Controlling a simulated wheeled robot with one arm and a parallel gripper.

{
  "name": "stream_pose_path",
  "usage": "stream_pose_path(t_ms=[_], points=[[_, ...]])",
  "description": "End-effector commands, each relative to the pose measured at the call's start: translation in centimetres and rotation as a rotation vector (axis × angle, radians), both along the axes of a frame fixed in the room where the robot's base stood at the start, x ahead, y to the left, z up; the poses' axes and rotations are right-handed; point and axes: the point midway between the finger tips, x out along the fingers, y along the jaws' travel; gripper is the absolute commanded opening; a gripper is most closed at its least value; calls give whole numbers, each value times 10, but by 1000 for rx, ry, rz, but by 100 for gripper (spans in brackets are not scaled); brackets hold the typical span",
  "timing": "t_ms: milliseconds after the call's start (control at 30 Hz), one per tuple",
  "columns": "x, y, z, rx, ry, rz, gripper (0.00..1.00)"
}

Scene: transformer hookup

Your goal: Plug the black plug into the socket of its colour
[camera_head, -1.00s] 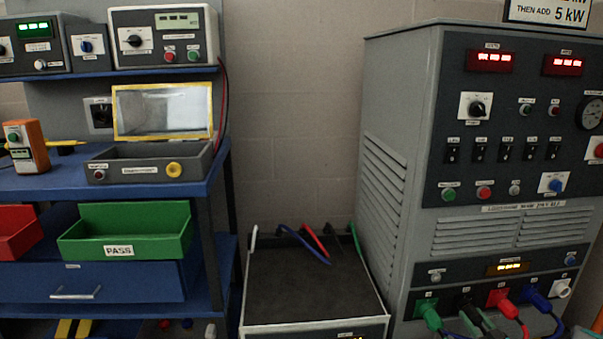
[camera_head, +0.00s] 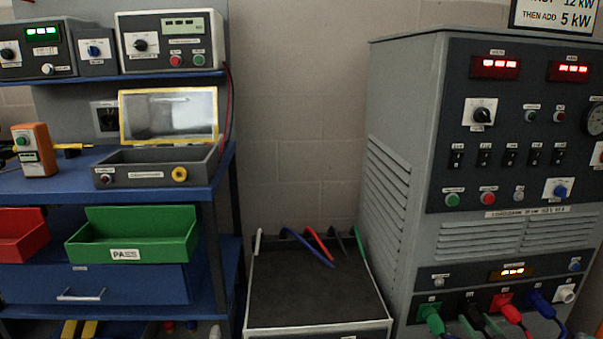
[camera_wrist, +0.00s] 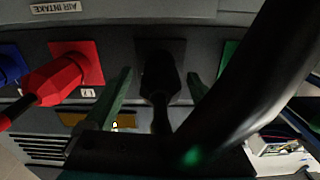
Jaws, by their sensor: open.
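The black plug (camera_wrist: 159,75) is in the wrist view, its nose up against the black socket (camera_wrist: 165,52), with its cable running back towards my wrist. It looks seated, though the exact depth is hidden. In the head view the black plug (camera_head: 474,310) is in the lower row of the grey cabinet, between the green and red plugs. My gripper (camera_wrist: 158,88) is open, with one finger on each side of the black plug and visible gaps between.
The red plug (camera_wrist: 58,78) sits in the red socket beside the black one; the blue socket (camera_wrist: 12,65) is farther left. A thick dark cable (camera_wrist: 255,85) crosses the wrist view's right side. A white socket (camera_head: 566,293) is empty. A blue bench (camera_head: 190,197) stands left.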

Motion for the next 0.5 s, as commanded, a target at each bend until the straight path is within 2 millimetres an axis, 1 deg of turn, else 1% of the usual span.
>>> stream_pose_path(t_ms=[267, 500], points=[[-3, -1, -1, 0, 1, -1, 88], [-19, -1, -2, 2, 2, -1, 88]])
